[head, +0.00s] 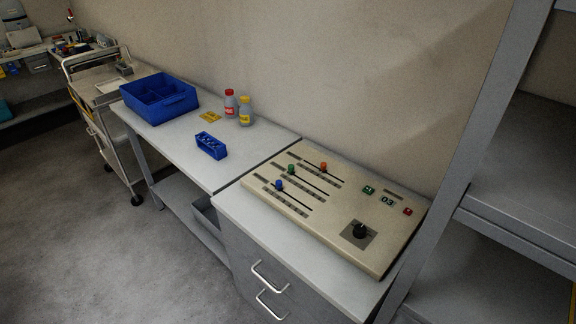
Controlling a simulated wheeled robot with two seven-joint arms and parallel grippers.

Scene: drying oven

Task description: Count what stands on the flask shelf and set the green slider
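A beige control panel (315,228) lies on the grey counter at centre right. Its green slider (291,169) sits near the upper-left end of the middle slot. The orange slider (323,166) is about midway along the far slot. The blue slider (279,185) is near the left end of the near slot. A small display (388,202) seems to read 03. A grey shelf unit (520,200) stands at the right; its visible boards look bare and I see no flasks. I cannot tell whether it is the flask shelf. Neither gripper is in view.
The panel has a black knob (359,231), a green button (368,190) and a red button (408,211). A blue bin (158,112), blue rack (211,146) and two bottles, red-capped (230,104) and yellow-capped (245,112), stand on the bench. A trolley (100,90) stands left; floor is clear.

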